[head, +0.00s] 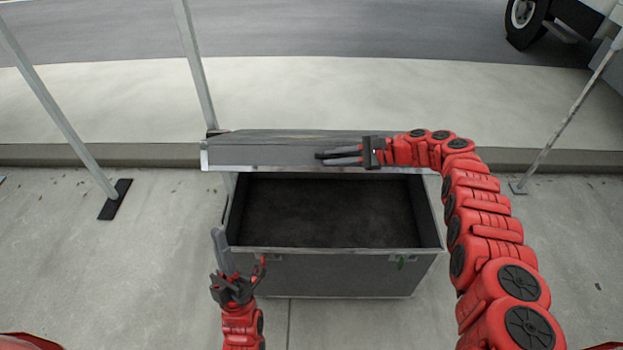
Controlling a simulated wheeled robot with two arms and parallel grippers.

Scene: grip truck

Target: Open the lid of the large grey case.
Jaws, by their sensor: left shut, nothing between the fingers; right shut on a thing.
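The large grey case (325,272) stands on the pavement in the middle of the head view, its dark inside showing. Its grey lid (255,155) is raised and stands at the back of the opening, seen almost edge-on. My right gripper (325,158) reaches in from the right and is shut on the lid, its fingers lying along the lid's near side. My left gripper (217,235) is shut and empty, with its fingers pointing up beside the case's front left corner. Whether it touches the case I cannot tell.
Metal poles stand at the left (60,110) and right (570,115), one on a black foot plate (115,199). A kerb (100,155) runs behind the case. A truck wheel (525,20) shows at the top right.

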